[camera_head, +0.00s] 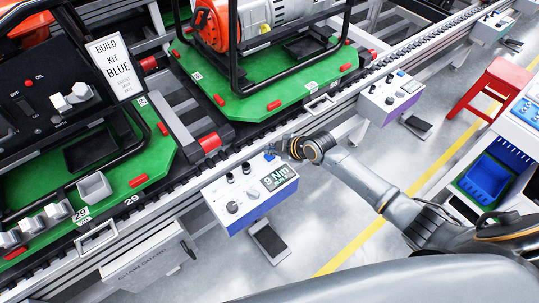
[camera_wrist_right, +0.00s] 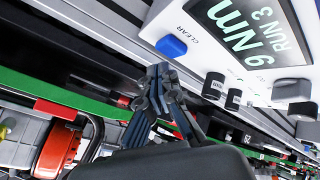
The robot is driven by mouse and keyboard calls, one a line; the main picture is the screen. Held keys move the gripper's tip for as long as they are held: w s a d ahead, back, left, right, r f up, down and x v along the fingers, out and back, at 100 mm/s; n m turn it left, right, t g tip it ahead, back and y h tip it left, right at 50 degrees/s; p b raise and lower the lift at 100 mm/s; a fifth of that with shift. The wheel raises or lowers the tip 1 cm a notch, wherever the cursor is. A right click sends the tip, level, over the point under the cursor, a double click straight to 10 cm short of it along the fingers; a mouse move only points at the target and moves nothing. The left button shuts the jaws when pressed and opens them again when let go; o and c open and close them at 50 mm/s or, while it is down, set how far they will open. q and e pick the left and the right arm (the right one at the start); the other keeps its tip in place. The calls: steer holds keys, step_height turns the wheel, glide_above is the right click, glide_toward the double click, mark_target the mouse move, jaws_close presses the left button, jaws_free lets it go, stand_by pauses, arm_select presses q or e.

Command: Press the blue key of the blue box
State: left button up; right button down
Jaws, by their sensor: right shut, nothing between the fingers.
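The control box (camera_head: 228,184) has a white top and a blue-violet front, with a display reading 9 Nm. It also fills the top right of the right wrist view (camera_wrist_right: 215,52). Its blue key (camera_wrist_right: 171,46), by the word CLEAR, is at the box's edge; in the head view a bit of blue (camera_head: 269,156) shows beside the fingers. My right gripper (camera_head: 279,147) is shut and empty at the box's far edge. In the wrist view its fingertips (camera_wrist_right: 159,70) are just below the blue key; I cannot tell whether they touch it. My left gripper is not in view.
A similar box with a violet front (camera_head: 390,100) and a teal-fronted one (camera_head: 490,28) stand further along the conveyor rail. Green pallets (camera_head: 270,98) carry framed machines behind the rail. A red stool (camera_head: 491,88) and a blue bin (camera_head: 487,180) are at right.

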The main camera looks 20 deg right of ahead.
mark_target(272, 157)
stand_by(0.7)
steer(key=shift+f+b, duration=0.3)
steer(key=shift+f, duration=0.1)
steer(key=shift+f+b, duration=0.45)
stand_by(0.5)
stand_by(0.4)
steer(key=shift+r+p, duration=0.8)
steer(key=shift+r, duration=0.05)
steer(key=shift+r, duration=0.1)
step_height(272, 157, up, 5)
steer(key=p, duration=0.4)
